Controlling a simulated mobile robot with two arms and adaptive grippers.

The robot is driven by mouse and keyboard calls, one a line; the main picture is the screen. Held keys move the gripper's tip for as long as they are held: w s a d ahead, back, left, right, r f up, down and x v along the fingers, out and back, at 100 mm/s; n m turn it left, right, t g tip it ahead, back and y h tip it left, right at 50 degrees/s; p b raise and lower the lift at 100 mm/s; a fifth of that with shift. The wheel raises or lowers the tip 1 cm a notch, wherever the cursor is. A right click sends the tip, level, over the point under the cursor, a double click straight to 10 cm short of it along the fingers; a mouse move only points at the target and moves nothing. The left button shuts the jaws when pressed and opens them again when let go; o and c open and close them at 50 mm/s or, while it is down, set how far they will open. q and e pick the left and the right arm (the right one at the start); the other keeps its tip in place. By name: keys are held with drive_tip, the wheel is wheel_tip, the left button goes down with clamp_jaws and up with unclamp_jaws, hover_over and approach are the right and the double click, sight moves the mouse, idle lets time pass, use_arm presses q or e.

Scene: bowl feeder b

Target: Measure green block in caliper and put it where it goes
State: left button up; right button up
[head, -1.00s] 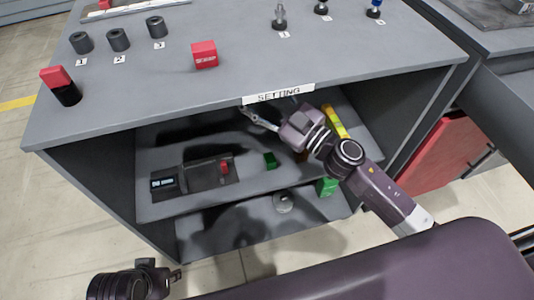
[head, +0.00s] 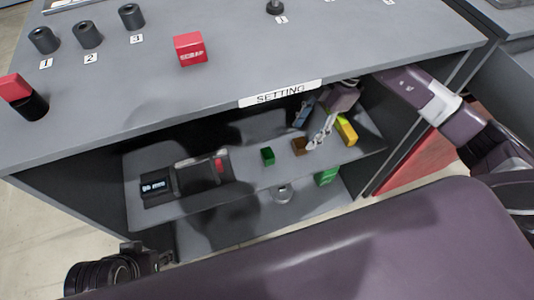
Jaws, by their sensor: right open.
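The small green block (head: 267,156) sits on the middle shelf under the "SETTING" label. The caliper (head: 196,176), a dark device with a lit display and a red part, lies on the same shelf to its left, apart from the block. My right gripper (head: 316,142) is open inside the shelf, right of the green block, beside a small brown block (head: 299,146). Whether it touches the brown block I cannot tell. My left gripper (head: 158,260) is low at the left, in front of the cabinet; its finger opening is unclear.
A yellow block (head: 346,130) and a blue item (head: 303,116) are near my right gripper. The lower shelf holds a green box (head: 326,176) and a round grey weight (head: 283,192). A red scrap box (head: 190,49) and numbered black cylinders (head: 87,35) stand on top.

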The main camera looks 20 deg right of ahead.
approach(268, 153)
drive_tip(key=x, duration=0.5)
drive_tip(key=shift+a+f, duration=0.1)
drive_tip(key=b+x, duration=0.2)
drive_tip(key=x, duration=0.3)
drive_tip(key=shift+c, duration=0.5)
drive_tip(key=c, duration=1.2)
